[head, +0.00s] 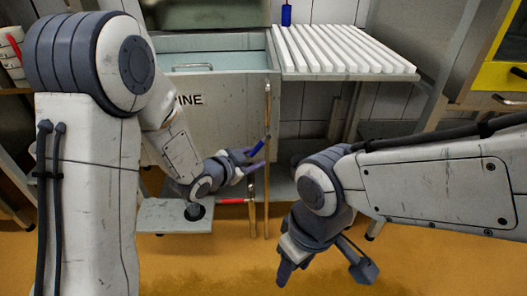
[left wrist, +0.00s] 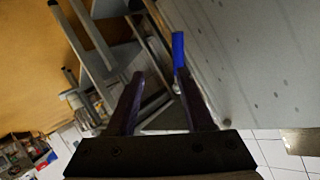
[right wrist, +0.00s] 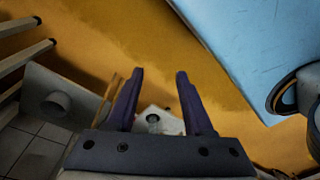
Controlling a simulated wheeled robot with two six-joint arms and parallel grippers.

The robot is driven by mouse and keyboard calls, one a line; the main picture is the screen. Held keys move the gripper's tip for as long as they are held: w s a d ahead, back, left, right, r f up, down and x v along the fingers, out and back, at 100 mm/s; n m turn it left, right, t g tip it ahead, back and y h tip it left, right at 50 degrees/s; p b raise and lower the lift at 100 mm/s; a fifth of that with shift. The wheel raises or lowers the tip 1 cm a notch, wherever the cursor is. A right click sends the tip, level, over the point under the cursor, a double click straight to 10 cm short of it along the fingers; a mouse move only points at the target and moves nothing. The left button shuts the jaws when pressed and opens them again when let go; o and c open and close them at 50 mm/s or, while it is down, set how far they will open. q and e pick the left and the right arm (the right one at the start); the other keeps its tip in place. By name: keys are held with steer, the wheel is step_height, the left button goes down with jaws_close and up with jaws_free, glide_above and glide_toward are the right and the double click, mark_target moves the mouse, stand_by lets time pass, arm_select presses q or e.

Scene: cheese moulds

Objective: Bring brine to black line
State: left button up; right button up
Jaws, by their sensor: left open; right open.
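The grey brine tank (head: 225,100) stands at the back, its lettering partly hidden by my left arm. A thin upright brownish tube (head: 267,165) runs down its front; I cannot make out a black line on it. A blue handle (head: 258,148) sits just left of the tube, and a red handle (head: 232,201) lower down. My left gripper (head: 247,160) is open beside the blue handle. In the left wrist view the blue handle (left wrist: 178,50) shows by the right fingertip; I cannot tell if they touch. My right gripper (head: 325,268) is open and empty above the floor.
A white slatted rack (head: 340,50) adjoins the tank on the right, with a blue-handled item (head: 286,14) behind it. A low grey plate (head: 160,216) with a dark round opening lies below my left forearm. The yellow-brown floor (head: 220,260) in front is clear.

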mark_target(263, 145)
arm_select(q)
steer(key=w+a+f+m+t+h+b, duration=0.1)
steer(key=a+f+t+h+b, duration=0.2)
steer(key=a+h, duration=0.1)
steer(key=b+x, duration=0.2)
steer(key=x, duration=0.9)
steer(key=shift+r+b, duration=0.1)
steer(key=shift+b, duration=0.25)
arm_select(e)
step_height(263, 145, down, 7)
steer(key=s, duration=0.1)
steer(key=shift+d+m, duration=0.25)
steer(key=shift+m, duration=0.05)
arm_select(q)
jaws_close()
